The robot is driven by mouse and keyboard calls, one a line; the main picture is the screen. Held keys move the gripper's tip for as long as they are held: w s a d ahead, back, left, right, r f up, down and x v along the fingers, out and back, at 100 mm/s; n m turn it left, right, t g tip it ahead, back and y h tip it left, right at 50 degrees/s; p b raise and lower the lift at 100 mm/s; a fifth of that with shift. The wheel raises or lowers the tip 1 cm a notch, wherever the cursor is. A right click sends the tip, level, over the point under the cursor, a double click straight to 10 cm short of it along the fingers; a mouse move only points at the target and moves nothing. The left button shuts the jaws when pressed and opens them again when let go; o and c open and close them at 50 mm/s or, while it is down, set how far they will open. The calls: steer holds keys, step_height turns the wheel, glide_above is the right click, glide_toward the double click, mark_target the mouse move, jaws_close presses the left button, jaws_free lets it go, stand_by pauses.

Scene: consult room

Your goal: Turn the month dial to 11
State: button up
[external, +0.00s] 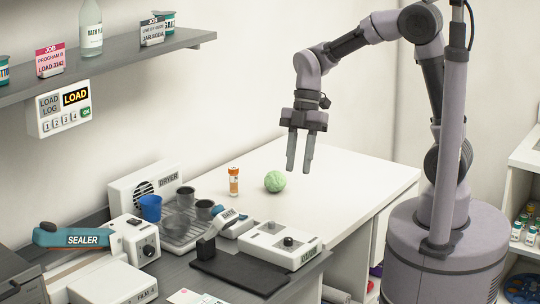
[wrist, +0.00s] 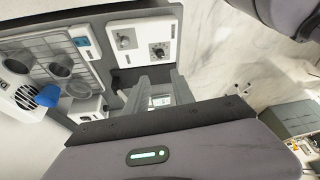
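The wrist view shows a white box (wrist: 143,63) with a round dial (wrist: 160,50) at right and a smaller knob (wrist: 124,39) at left. I cannot read their markings or tell which is the month dial. My gripper (external: 299,172) points down, empty, with a gap between its fingers. It is above the white counter, apart from the box; its fingers (wrist: 158,83) also show in the wrist view.
A green ball (external: 275,181) and an orange bottle (external: 234,182) stand on the white counter. A blue cup (external: 151,208), dark cups and a rack sit left of the box. A dark pad (external: 240,272) lies in front. A shelf (external: 120,62) hangs at upper left.

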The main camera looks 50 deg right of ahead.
mark_target(289, 238)
steer(key=b+x, duration=0.6)
steer(key=x, duration=1.1)
steer(key=shift+s+a+f, duration=0.15)
steer(key=shift+f, duration=0.05)
steer(key=shift+c, duration=0.4)
jaws_close()
